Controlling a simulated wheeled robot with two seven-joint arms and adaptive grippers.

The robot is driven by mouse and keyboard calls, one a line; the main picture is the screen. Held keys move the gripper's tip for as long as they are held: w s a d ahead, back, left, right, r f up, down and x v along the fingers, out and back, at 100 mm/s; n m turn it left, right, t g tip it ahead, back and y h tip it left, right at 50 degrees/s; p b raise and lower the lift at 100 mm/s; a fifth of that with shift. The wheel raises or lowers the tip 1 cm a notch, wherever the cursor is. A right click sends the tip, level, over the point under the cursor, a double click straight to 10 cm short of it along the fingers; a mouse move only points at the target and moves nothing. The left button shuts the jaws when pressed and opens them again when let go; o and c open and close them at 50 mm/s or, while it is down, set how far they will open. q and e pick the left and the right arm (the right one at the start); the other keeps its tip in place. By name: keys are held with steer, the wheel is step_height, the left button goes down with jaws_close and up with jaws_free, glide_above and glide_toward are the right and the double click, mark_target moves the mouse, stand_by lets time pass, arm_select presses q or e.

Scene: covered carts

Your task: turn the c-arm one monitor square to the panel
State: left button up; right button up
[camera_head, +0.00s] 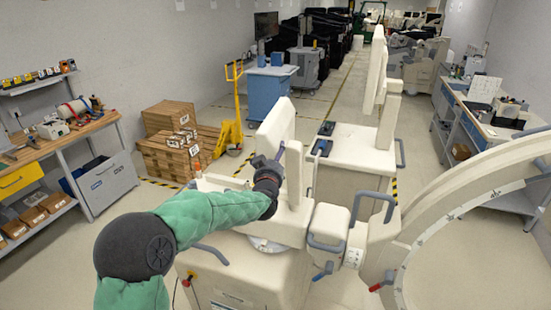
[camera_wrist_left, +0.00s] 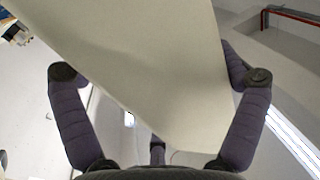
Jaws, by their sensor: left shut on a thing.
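The near c-arm is a cream machine with a boxy base and a large curved arm (camera_head: 470,220) on the right. Its monitor (camera_head: 275,127) is a flat cream slab, turned at an angle on top of the base. An upright cream column (camera_head: 294,172) stands just right of it. My left gripper (camera_head: 268,168) is at the monitor's lower part and partly hides it. In the left wrist view, the monitor (camera_wrist_left: 150,65) runs slanted between the two fingers of my left gripper (camera_wrist_left: 160,75), which is shut on it. My right gripper is not in view.
A second cream cart (camera_head: 355,145) with a tall monitor (camera_head: 376,70) stands close behind. A yellow pallet jack (camera_head: 232,125) and stacked boxes (camera_head: 170,120) are behind to the left. Workbenches (camera_head: 60,140) line both sides.

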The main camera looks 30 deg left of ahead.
arm_select(q)
steer(key=shift+s+a+r+y, duration=0.15)
steer(key=shift+a+r, duration=0.1)
steer(key=shift+a, duration=0.15)
steer(key=shift+s+a+r+y, duration=0.1)
steer(key=shift+a+r+y, duration=0.05)
steer(key=shift+a+r, duration=0.15)
steer(key=o, duration=1.3)
steer(key=shift+a+f, duration=0.1)
steer(key=shift+f, duration=0.05)
steer(key=shift+a, duration=0.15)
steer(key=shift+w, duration=0.1)
steer(key=shift+d+f, duration=0.2)
steer(key=shift+d, duration=0.1)
steer(key=shift+s+d, duration=0.1)
steer(key=shift+s, duration=0.25)
steer(key=v, duration=0.3)
steer(key=a+b+v, duration=0.1)
steer(key=v, duration=0.3)
steer(key=s+a+b+v, duration=0.1)
steer(key=v, duration=0.3)
steer(key=shift+s, duration=0.3)
